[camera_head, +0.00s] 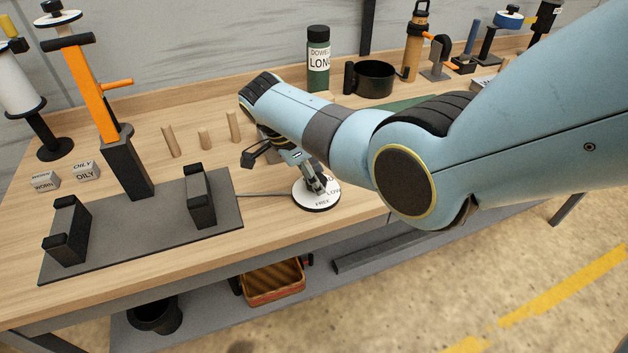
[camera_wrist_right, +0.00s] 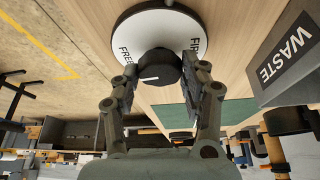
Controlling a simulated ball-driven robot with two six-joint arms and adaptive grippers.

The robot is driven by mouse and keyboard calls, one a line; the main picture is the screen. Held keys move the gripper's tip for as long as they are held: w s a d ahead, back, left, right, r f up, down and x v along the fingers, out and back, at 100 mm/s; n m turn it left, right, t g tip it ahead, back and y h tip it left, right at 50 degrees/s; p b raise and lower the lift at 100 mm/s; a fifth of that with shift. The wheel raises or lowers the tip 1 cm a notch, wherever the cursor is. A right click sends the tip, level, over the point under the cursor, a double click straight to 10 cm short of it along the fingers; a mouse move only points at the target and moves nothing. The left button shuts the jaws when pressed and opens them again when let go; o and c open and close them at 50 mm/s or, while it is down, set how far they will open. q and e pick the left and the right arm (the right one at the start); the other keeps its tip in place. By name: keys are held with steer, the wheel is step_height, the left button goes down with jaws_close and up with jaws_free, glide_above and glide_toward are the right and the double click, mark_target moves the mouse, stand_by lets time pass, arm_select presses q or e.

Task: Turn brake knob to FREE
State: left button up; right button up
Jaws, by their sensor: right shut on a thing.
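The brake knob (camera_wrist_right: 160,66) is black and round, with a short white pointer line on its face. It sits on a white round dial (camera_wrist_right: 150,25) with a dark rim. In the right wrist view FREE is printed on the dial's left and FIRM on its right. The white line lies on the knob's left part, on the FREE side. My right gripper (camera_wrist_right: 165,72) is shut on the knob, one finger on each side. In the head view the dial (camera_head: 303,198) is near the bench's front edge, and my gripper hides most of the knob. My left gripper is not in view.
Left of the dial is a dark base plate (camera_head: 125,235) with two black brackets. Several wooden pegs (camera_head: 204,138) stand on the bench. A green bottle (camera_head: 318,60) and black cup (camera_head: 372,80) stand behind my arm. A WASTE box (camera_wrist_right: 285,60) is nearby.

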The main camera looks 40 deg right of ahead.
steer(key=shift+m, duration=0.6)
steer(key=o, duration=1.2)
steer(key=shift+c, duration=0.2)
steer(key=v, duration=1.2)
steer(key=shift+w+d, duration=0.2)
